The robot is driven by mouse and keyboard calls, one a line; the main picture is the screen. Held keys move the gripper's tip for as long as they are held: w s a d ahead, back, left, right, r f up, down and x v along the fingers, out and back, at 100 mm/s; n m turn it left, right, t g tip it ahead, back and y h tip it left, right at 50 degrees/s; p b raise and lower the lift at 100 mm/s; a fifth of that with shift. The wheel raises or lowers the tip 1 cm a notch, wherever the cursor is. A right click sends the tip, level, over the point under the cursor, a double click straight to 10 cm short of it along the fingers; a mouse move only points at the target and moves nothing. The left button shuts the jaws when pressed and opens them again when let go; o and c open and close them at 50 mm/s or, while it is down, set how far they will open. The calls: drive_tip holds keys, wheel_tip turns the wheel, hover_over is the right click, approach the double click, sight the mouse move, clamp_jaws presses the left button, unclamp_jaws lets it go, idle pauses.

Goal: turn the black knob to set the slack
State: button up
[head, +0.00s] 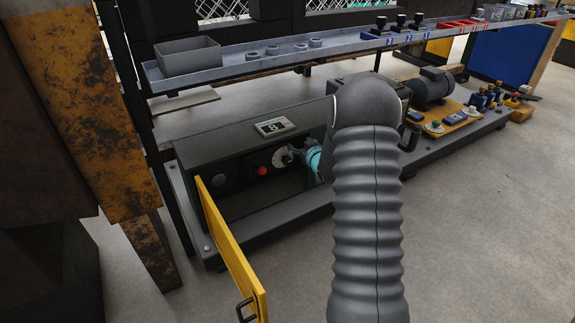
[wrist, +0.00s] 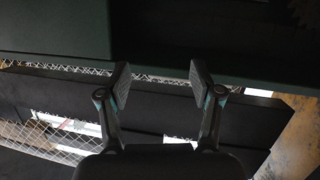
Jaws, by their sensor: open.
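A dark green machine box (head: 245,135) stands low in the head view, with controls on its shadowed front. A pale round dial (head: 281,157) with a dark centre, apparently the black knob, sits right of a red button (head: 263,171). My gripper (head: 293,154) is just right of the dial and partly overlaps it; I cannot tell whether it touches. In the wrist view my gripper (wrist: 159,82) is open, with nothing between its two fingers. The box's dark green edge (wrist: 60,35) crosses the top there, and the knob does not show. My arm hides the box's right part.
An open yellow door (head: 230,250) juts forward at the box's left. A grey shelf (head: 345,46) with a tray (head: 187,56) and small parts runs above. A rusty yellow post (head: 80,100) stands left. The floor (head: 480,230) is clear at right.

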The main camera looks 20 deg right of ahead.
sight(288, 163)
wheel_tip(288, 163, down, 17)
drive_tip(key=s+d+t+y+b, duration=0.1)
drive_tip(key=d+t+y, duration=0.1)
drive_tip(key=t+y, duration=0.1)
drive_tip(key=w, duration=0.4)
drive_tip(key=w+a+b, duration=0.1)
drive_tip(key=w, duration=0.3)
drive_tip(key=w+a, duration=0.1)
drive_tip(key=w, duration=0.4)
drive_tip(key=shift+w+a+r, duration=0.1)
drive_tip(key=shift+a+r, duration=0.1)
drive_tip(key=shift+c, duration=0.2)
drive_tip(key=shift+b, duration=0.3)
drive_tip(key=c, duration=1.1)
